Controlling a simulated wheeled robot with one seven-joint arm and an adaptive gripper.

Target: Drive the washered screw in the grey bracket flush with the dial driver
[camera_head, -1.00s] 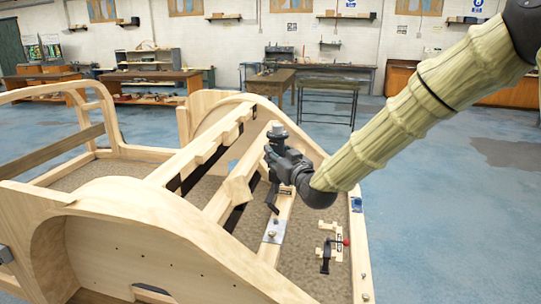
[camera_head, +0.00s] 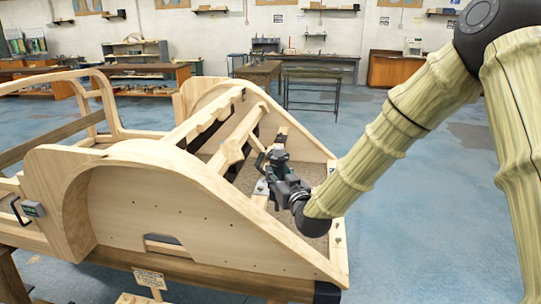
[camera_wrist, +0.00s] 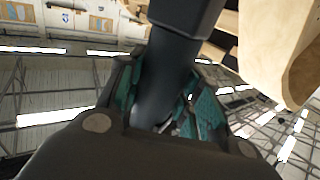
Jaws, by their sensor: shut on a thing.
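My gripper (camera_head: 277,162) is at the sloping wooden rail inside the frame's right end. In the wrist view its teal finger pads (camera_wrist: 165,110) close on the dark, thick shaft of the dial driver (camera_wrist: 180,60). In the head view the dial driver (camera_head: 279,137) is a small dark shape at the gripper's end. The grey bracket (camera_head: 261,187) shows as a small pale plate on the rail, just below and left of my gripper. The washered screw is too small to make out. I cannot tell whether the driver touches it.
The wooden bodyframe's curved side panel (camera_head: 190,210) stands in front of and left of my gripper. A crossbeam (camera_head: 232,140) lies close to its left. Workbenches (camera_head: 320,88) line the back wall; blue floor is open at right.

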